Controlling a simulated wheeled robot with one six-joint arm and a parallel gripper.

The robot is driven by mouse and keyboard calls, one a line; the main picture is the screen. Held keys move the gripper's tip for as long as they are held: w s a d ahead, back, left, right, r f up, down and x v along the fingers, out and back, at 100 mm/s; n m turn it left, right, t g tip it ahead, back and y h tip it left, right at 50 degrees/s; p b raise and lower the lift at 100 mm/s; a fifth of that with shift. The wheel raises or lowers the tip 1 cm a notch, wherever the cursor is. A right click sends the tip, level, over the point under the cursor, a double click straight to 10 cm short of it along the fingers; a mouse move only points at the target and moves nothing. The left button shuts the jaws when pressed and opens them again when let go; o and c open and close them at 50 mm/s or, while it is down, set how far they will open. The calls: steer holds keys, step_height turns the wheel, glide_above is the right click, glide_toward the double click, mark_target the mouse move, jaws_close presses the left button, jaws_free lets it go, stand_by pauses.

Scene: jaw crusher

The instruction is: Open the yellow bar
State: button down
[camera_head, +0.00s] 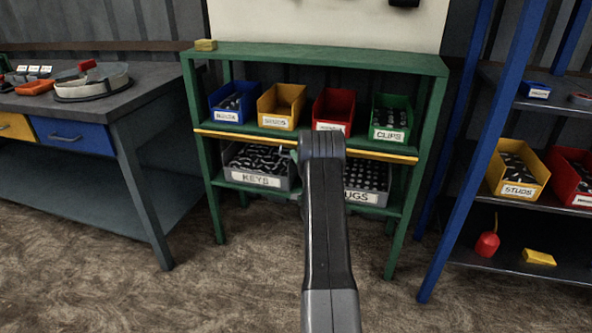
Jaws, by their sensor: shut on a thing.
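The yellow bar (378,154) runs across the front of a green rack (203,172), just below its upper row of bins. It spans nearly the whole width between the posts and looks closed across the front. My arm reaches up from the bottom of the picture to the rack. My gripper (320,146) is at the middle of the bar and is shut on it. The fingertips and the grasped stretch of bar are mostly hidden behind my wrist.
Blue, yellow (281,104), red and green bins stand on the upper shelf, with grey KEYS (256,181) and LUGS bins below. A grey bench (150,88) stands left and a blue-posted shelf (450,165) right. Floor (230,290) before the rack is clear.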

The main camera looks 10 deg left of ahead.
steer(key=shift+w+f+n+g+y+b, duration=0.3)
steer(key=shift+f+n+g+y+b, duration=0.2)
steer(key=shift+n+g+y+b, duration=1.2)
steer(key=shift+w+f+n+g+y+b, duration=0.25)
steer(key=shift+f+n+g+y+b, duration=0.35)
steer(key=shift+n+y+b, duration=1.65)
steer(key=shift+w+f+n+g+y+b, duration=0.4)
steer(key=shift+n+g+b, duration=1)
steer(key=shift+n, duration=1.55)
steer(key=shift+n+g, duration=0.4)
steer(key=c, duration=1.5)
jaws_free()
steer(key=shift+d+t, duration=0.1)
steer(key=shift+t, duration=0.2)
steer(key=p+v, duration=0.3)
steer(key=v, duration=1)
steer(key=shift+f, duration=0.4)
